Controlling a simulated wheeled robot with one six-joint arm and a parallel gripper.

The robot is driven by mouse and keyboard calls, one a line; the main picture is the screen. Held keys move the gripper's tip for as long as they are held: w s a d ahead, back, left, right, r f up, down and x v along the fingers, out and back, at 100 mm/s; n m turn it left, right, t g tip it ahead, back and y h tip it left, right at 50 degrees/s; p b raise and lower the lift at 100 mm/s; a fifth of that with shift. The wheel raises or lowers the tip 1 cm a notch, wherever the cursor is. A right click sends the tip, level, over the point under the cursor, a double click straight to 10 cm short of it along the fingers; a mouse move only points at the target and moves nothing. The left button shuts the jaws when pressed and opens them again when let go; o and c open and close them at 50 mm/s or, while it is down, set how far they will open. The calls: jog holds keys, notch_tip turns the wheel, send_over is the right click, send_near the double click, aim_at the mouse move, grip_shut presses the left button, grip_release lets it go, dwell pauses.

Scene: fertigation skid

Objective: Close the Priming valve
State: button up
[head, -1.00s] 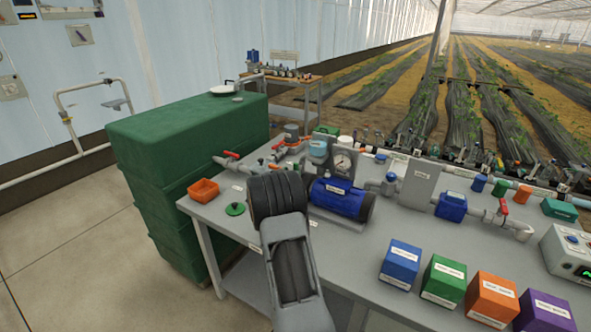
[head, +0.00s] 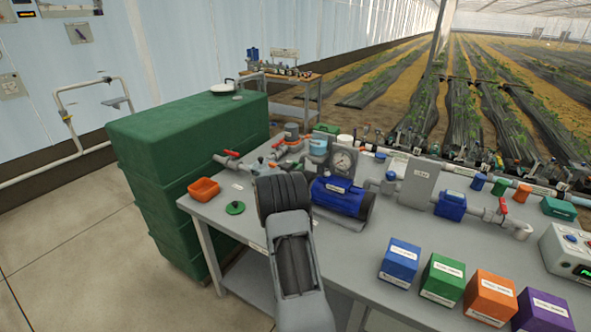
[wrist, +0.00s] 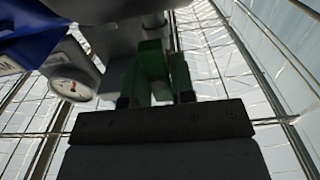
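Several valves with red handles stand in the pipework on the grey bench, and I cannot read which label says Priming. My arm reaches over the front left of the bench and hides my gripper in the head view. A grey body lies beyond the fingertips.
The blue pump (head: 341,197) and the pressure gauge (head: 343,160) are right of my arm; the gauge also shows in the wrist view (wrist: 75,86). An orange tray (head: 204,190) and green cap (head: 235,208) lie to the left. Several coloured boxes line the front right.

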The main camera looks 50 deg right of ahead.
grip_shut()
jog(key=m+b, duration=0.1)
jog(key=b, duration=0.1)
jog(key=m+b, duration=0.2)
jog(key=b, duration=0.1)
jog(key=shift+s+f+m, duration=0.1)
jog(key=shift+f+m, duration=0.2)
jog(key=m+b, duration=0.5)
jog(key=b, duration=0.1)
jog(key=shift+s+f, duration=0.1)
jog(key=shift+s, duration=0.05)
jog(key=m+b, duration=0.4)
jog(key=m, duration=0.1)
jog(key=shift+m+b, duration=0.3)
jog(key=shift+b, duration=0.1)
jog(key=shift+m+b, duration=1.45)
jog(key=shift+m, duration=0.45)
